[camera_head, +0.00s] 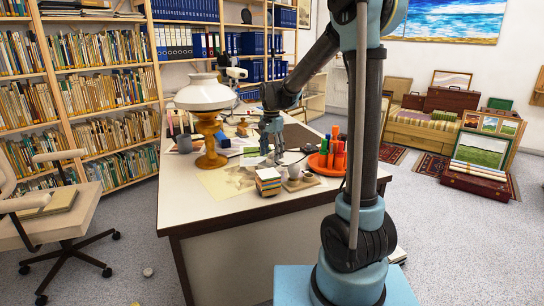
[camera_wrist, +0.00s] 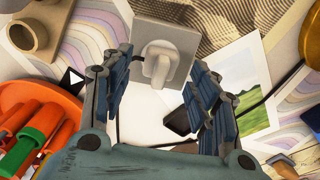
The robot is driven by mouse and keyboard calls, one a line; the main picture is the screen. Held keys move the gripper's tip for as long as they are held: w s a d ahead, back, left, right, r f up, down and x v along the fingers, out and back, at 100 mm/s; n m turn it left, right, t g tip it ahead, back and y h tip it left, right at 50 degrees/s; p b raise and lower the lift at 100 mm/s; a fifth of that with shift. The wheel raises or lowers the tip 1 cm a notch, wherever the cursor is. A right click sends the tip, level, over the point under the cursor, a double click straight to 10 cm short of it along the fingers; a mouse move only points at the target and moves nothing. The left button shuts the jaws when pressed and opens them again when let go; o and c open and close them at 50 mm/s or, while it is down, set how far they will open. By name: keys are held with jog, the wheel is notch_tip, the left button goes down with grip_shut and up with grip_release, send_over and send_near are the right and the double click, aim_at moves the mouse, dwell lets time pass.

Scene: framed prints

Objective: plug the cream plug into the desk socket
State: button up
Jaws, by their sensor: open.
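In the wrist view, a pale grey box-like socket (camera_wrist: 178,32) stands at the top centre. A rounded cream plug (camera_wrist: 159,67) shows against its face, between my fingertips. I cannot tell whether the plug is seated in the socket or only in front of it. My gripper (camera_wrist: 158,60) is open, with one blue finger on each side of the plug and gaps visible. In the head view my gripper (camera_head: 271,152) is low over the desk (camera_head: 215,222); plug and socket are too small to make out there.
A lamp (camera_head: 208,140) stands left. A dark cable (camera_wrist: 262,100) crosses the desk near a black phone-like object (camera_wrist: 182,121).

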notch_tip(320, 180, up, 11)
jog(key=shift+f, duration=0.15)
dwell(0.5)
jog(key=s+d+f+n+t, duration=0.1)
jog(key=s+d+f+n, duration=0.25)
jog(key=s+d, duration=1.2)
jog(key=s+d+f+n, duration=0.2)
jog(key=s+d+f, duration=0.1)
jog(key=s+f, duration=0.3)
jog(key=s+d+f+n+t, duration=0.1)
jog(key=s+d+f+n, duration=0.1)
jog(key=s+f, duration=0.5)
jog(key=s+d, duration=0.1)
jog(key=s, duration=0.2)
jog(key=shift+s+f, duration=0.15)
jog(key=shift+s, duration=0.1)
jog(key=shift+d, duration=0.1)
